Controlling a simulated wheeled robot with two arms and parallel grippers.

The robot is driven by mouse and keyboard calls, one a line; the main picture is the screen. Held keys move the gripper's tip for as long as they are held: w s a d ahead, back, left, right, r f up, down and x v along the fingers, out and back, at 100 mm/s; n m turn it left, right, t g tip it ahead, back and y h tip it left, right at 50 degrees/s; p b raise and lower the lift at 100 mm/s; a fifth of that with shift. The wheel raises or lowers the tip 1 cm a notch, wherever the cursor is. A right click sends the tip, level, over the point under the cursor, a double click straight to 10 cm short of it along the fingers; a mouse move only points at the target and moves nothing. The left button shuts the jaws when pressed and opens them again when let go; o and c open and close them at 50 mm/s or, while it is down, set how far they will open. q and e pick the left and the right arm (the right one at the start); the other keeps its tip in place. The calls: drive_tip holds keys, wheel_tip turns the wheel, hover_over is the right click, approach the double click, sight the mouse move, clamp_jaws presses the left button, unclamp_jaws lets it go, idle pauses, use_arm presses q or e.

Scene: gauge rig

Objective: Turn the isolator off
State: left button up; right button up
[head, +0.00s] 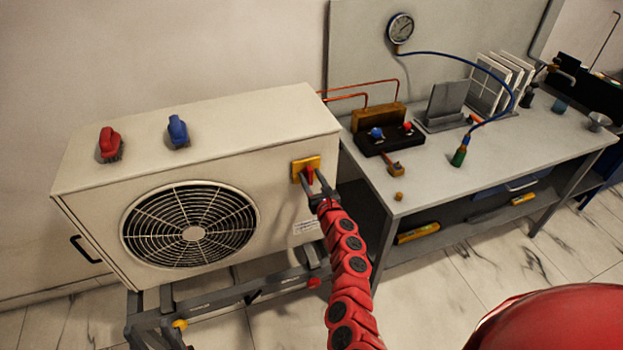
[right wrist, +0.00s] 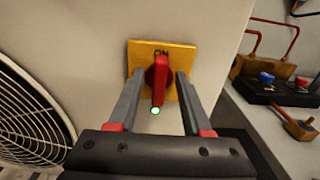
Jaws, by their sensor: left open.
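The isolator is a yellow plate (head: 297,178) with a red handle (head: 309,174) on the front of the white outdoor fan unit. In the right wrist view the yellow plate (right wrist: 180,55) reads "ON" above the red handle (right wrist: 158,75), which stands upright. A small pale green-edged dot shows at the handle's lower end. My right gripper (head: 313,178) is at the isolator. In the right wrist view its fingers (right wrist: 160,78) are open, one on each side of the handle, with gaps showing on both sides. My left gripper is not in view.
Copper pipes run between unit and bench.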

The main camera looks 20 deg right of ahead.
clamp_jaws()
drive_tip(key=shift+f, duration=0.1)
drive_tip(key=n+b, duration=0.1)
drive_tip(key=n, duration=0.1)
drive_tip(key=n+b, duration=0.1)
drive_tip(key=n, duration=0.1)
drive_tip(key=shift+a+f+n+b, duration=0.2)
drive_tip(key=shift+n+b, duration=0.1)
drive_tip(key=shift+n, duration=0.1)
drive_tip(key=n+b, duration=0.2)
drive_tip(key=n, duration=0.2)
drive_tip(key=shift+a, duration=0.15)
drive_tip(key=n+b, duration=0.1)
drive_tip(key=n, duration=0.1)
drive_tip(key=n+b, duration=0.2)
drive_tip(key=n, duration=0.1)
drive_tip(key=shift+a+f, duration=0.1)
drive_tip(key=shift+f, duration=0.1)
drive_tip(key=shift+f+n+b, duration=0.1)
drive_tip(key=shift+n+b, duration=0.95)
drive_tip(key=shift+n, duration=0.95)
